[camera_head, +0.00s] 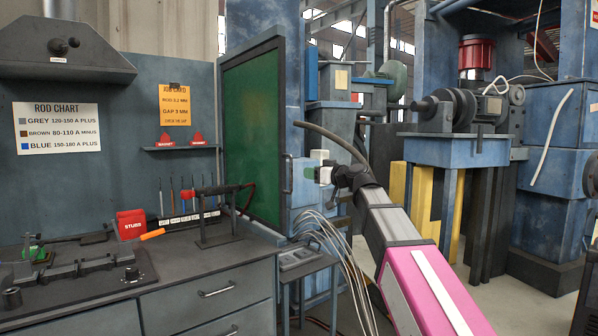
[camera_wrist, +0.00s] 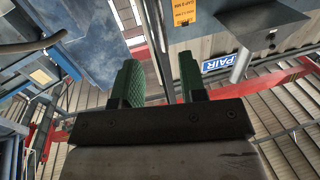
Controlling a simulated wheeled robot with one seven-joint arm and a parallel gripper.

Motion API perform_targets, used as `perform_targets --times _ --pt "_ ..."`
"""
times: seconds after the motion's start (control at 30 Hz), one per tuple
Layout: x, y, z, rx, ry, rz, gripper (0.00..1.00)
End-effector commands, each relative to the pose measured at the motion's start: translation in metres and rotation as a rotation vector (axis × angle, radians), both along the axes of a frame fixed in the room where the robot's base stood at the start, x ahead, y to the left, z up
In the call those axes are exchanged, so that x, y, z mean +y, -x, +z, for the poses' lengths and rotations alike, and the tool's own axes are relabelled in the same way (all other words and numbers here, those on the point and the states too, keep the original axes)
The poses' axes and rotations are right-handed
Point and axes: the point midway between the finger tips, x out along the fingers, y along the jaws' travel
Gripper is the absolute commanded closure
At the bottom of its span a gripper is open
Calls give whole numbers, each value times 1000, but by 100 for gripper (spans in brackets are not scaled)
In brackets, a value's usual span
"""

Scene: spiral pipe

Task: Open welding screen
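The welding screen (camera_head: 252,140) is a green panel in a dark frame, standing upright at the right end of the workbench in the head view. A dark vertical bar handle (camera_head: 287,173) is at its right edge. My gripper (camera_head: 322,172) is just right of the handle, apart from it, with its fingers pointing left. In the wrist view its two green-padded fingers (camera_wrist: 160,75) stand apart with nothing between them. I cannot make out the handle surely in the wrist view.
The workbench (camera_head: 205,275) holds a red stubs box (camera_head: 131,224), a rod rack and a black clamp stand (camera_head: 215,215). A blue machine table (camera_head: 455,150) is at right. Some floor is open at right.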

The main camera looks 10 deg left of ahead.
Motion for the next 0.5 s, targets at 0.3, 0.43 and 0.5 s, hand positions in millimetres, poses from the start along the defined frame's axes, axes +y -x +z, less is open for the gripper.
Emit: perform_targets --times 0.3,0.43,0.5 --pt "32 -20 0 3 1 1 62" --pt "53 -32 0 4 1 1 62" --pt "64 -38 -1 3 2 1 62"
